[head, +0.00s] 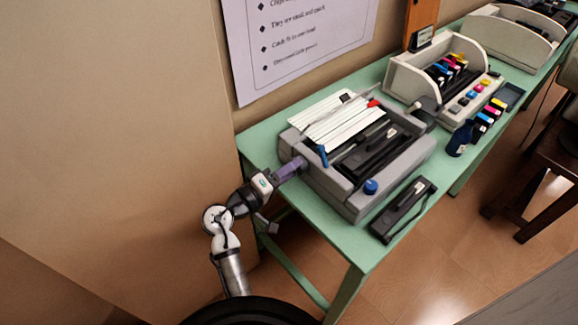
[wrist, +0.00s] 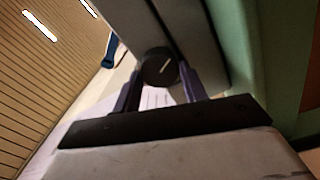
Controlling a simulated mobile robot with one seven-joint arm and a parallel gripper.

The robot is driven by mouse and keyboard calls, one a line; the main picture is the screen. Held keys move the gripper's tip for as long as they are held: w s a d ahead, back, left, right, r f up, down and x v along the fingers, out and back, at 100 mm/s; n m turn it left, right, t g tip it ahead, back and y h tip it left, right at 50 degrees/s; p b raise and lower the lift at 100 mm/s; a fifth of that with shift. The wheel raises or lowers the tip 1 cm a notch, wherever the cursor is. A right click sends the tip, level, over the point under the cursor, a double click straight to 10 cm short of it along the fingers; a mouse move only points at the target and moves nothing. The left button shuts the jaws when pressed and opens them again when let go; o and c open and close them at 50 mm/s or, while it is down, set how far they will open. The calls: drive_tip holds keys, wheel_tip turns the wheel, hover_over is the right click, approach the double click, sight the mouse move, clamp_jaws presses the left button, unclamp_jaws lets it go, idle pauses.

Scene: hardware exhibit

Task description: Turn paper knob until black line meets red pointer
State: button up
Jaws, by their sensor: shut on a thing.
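A grey dot-matrix printer (head: 352,196) stands on the green table. White ruled paper (head: 335,122) lies on its top, and a small red pointer (head: 373,103) shows at the paper's right edge. I cannot make out how the paper's black line sits against the pointer. The paper knob (wrist: 160,68) is a dark round knob with a pale mark on the printer's side; in the head view my gripper hides it. My gripper (head: 299,164), with purple fingers, reaches the printer's left side. In the wrist view its fingers (wrist: 160,82) are shut on the knob, one on each side.
A blue lever (head: 322,156) and a blue knob (head: 370,187) are on the printer. A black cartridge part (head: 403,208) lies at the front of the table (head: 357,245). A wall is at left.

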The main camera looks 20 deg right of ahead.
drive_tip(key=shift+n, duration=0.4)
drive_tip(key=o, duration=1)
drive_tip(key=shift+c, duration=0.2)
drive_tip(key=b+v, duration=0.3)
drive_tip(key=v, duration=1.1)
drive_tip(key=shift+b, duration=0.4)
drive_tip(key=shift+d, duration=0.1)
